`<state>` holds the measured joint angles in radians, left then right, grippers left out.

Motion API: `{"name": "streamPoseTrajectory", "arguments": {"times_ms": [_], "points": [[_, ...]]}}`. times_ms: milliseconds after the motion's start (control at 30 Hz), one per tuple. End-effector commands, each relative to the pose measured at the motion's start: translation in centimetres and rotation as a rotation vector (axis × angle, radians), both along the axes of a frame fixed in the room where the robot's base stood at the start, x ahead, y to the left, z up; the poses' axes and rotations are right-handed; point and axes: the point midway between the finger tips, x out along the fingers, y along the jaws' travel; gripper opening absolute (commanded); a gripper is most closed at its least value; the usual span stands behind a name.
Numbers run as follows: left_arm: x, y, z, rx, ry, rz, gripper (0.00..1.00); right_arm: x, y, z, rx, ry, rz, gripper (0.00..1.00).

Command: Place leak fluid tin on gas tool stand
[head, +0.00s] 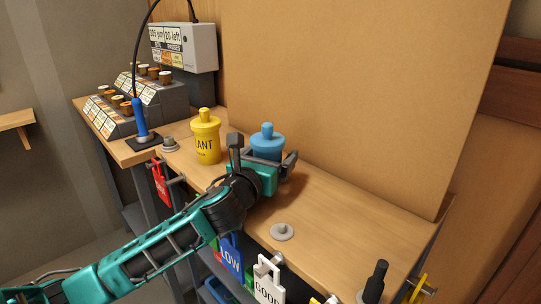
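A blue tin (267,137) with a knobbed lid stands on the wooden bench. I take it to be the leak fluid tin, but its label is hidden. My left gripper (263,158) reaches in from the left and has its fingers spread on either side of the tin. A gap shows between the left finger and the tin. The lower part of the tin is hidden behind the gripper. A grey round stand (282,232) with a small knob sits on the bench near its front edge. I cannot tell which stand is the gas tool stand. My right gripper is not in view.
A yellow tin (207,142) stands left of the blue one. A blue-handled tool (139,117) and a meter box (184,47) are further back. A black-handled tool (376,281) stands at the front right. Tags (268,284) hang along the front edge. Bare bench lies right of the blue tin.

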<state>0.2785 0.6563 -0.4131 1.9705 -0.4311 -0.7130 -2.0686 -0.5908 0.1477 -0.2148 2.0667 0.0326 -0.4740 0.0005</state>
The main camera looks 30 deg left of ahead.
Motion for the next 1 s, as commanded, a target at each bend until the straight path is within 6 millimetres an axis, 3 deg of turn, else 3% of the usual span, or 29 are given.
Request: {"name": "streamPoseTrajectory", "arguments": {"times_ms": [233,700,1000], "points": [[-1.0,0.0,0.3,0.002,0.001,0.0,0.9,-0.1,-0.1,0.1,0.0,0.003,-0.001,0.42],[-9.6,-0.6,0.2,0.001,0.002,-0.001,0.9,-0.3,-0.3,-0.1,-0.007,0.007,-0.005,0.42],[-11.9,-0.7,0.3,0.0,0.0,0.001,0.9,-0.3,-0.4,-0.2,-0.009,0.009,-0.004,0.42]]}}
